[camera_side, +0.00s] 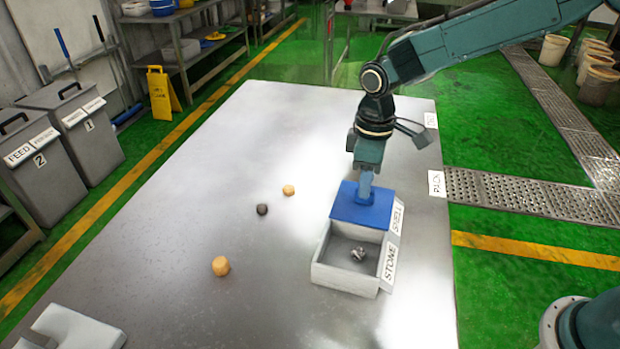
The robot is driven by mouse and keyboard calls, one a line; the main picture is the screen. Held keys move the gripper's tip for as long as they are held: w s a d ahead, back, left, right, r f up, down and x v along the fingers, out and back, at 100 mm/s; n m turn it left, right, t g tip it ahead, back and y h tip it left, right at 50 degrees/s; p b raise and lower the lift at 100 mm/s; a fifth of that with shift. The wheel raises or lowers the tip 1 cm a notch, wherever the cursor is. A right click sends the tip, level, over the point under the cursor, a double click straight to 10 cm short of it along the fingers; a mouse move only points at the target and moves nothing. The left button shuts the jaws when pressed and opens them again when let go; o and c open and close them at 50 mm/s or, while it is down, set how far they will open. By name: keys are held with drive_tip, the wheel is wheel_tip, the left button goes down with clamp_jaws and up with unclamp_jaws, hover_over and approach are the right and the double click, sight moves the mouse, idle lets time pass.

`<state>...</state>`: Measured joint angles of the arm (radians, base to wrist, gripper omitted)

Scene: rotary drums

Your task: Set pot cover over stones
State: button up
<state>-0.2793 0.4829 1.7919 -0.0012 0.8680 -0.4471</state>
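A blue cover (349,208) with a small blue knob lies at the far compartment, labelled SHELL, of a grey two-part box (340,277). I cannot tell whether it rests on the rim or hangs just above it. The near compartment, labelled STONE, is uncovered and holds a few small grey stones (358,254). My gripper (366,190) points down at the knob on the cover. Its fingers are too small to tell whether they are closed on the knob. What lies under the cover is hidden.
Two tan lumps (220,266) (289,190) and a dark lump (262,209) lie on the metal table (200,190) left of the box. A pale block (72,330) sits at the near left corner. Much of the table's left half is clear.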

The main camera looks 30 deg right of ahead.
drive_tip(key=shift+f, duration=1.55)
clamp_jaws()
